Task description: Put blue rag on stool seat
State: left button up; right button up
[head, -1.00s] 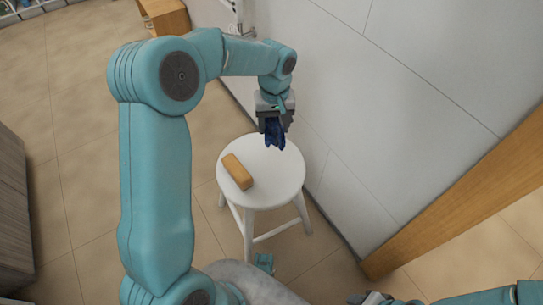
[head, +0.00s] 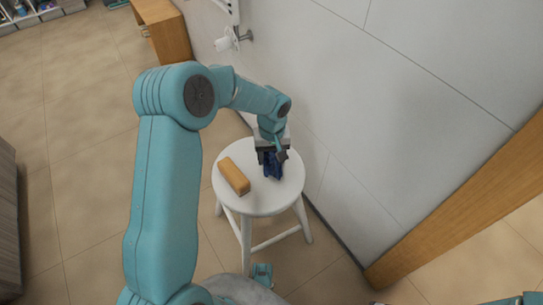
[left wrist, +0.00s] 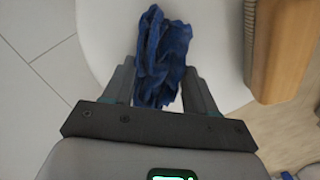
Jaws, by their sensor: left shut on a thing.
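The blue rag (head: 273,168) is dark and crumpled, and hangs between the fingers of my left gripper (head: 272,156). My left gripper is shut on it over the right part of the white stool seat (head: 255,200). In the left wrist view the rag (left wrist: 160,55) spreads out beyond the two fingers (left wrist: 168,88), with the white seat (left wrist: 105,30) behind it. The rag is low over the seat; I cannot tell whether it touches.
A tan block (head: 234,176) lies on the left part of the seat, beside the rag; it also shows in the left wrist view (left wrist: 285,45). A grey wall (head: 370,110) stands close behind the stool. A wooden cabinet (head: 162,30) is at the back left.

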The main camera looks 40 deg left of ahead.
aim_at(272, 156)
pick_arm(q)
jog(key=shift+f, duration=0.15)
jog(key=o, duration=1)
jog(key=shift+r, duration=0.35)
notch_tip(272, 156, up, 12)
jog(key=p, duration=0.4)
jog(key=shift+f, duration=0.2)
